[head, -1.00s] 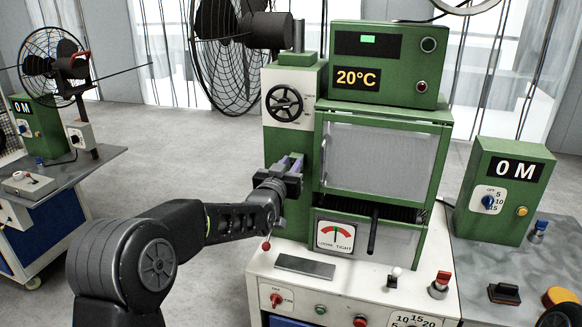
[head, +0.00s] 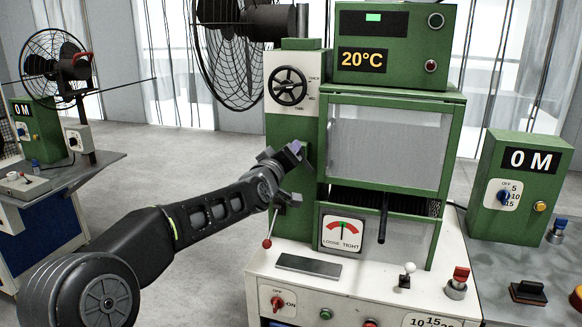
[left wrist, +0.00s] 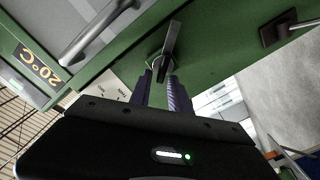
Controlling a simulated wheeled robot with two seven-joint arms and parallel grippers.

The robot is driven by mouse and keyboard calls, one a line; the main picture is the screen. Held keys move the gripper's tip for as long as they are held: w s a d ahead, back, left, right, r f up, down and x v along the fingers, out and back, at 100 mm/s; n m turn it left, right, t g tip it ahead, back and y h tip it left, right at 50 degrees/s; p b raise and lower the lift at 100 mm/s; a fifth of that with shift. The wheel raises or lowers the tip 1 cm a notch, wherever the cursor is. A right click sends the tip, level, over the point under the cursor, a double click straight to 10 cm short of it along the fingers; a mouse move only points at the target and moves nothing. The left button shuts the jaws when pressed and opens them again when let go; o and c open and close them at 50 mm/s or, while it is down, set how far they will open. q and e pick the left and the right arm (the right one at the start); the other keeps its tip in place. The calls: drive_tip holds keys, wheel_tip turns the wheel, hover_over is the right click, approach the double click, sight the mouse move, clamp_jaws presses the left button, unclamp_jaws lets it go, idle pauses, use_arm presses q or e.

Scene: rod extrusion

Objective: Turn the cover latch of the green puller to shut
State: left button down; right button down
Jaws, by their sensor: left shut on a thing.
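The green puller (head: 292,135) stands in the middle of the head view, with a clear panel (head: 385,143) on its front. In the left wrist view the cover latch (left wrist: 171,42) is a grey metal lever on the green face, standing tilted, its lower end at the fingertips. My left gripper (head: 297,160) is at the puller's front left, beside the clear panel. Its two purple-grey fingers (left wrist: 161,76) are shut on the latch. In the head view the arm and gripper hide the latch. My right gripper is not in view.
A red-knobbed lever (head: 267,243) stands left of the gauge. A green box reading 0 M (head: 520,185) is at the right. Open floor lies left of the puller.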

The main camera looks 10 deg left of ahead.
use_arm(q)
drive_tip(key=shift+a+f+n+b, duration=0.1)
drive_tip(key=shift+f+n+b, duration=0.2)
drive_tip(key=shift+n+b, duration=1)
drive_tip(key=shift+f+n+b, duration=0.3)
drive_tip(key=shift+n+b, duration=0.35)
drive_tip(key=shift+n, duration=1.25)
drive_tip(key=shift+a+f+n+b, duration=0.1)
drive_tip(key=shift+f+n+b, duration=0.2)
drive_tip(key=shift+n+b, duration=1)
drive_tip(key=shift+n, duration=0.4)
drive_tip(key=c, duration=1.5)
unclamp_jaws()
drive_tip(key=shift+p, duration=0.3)
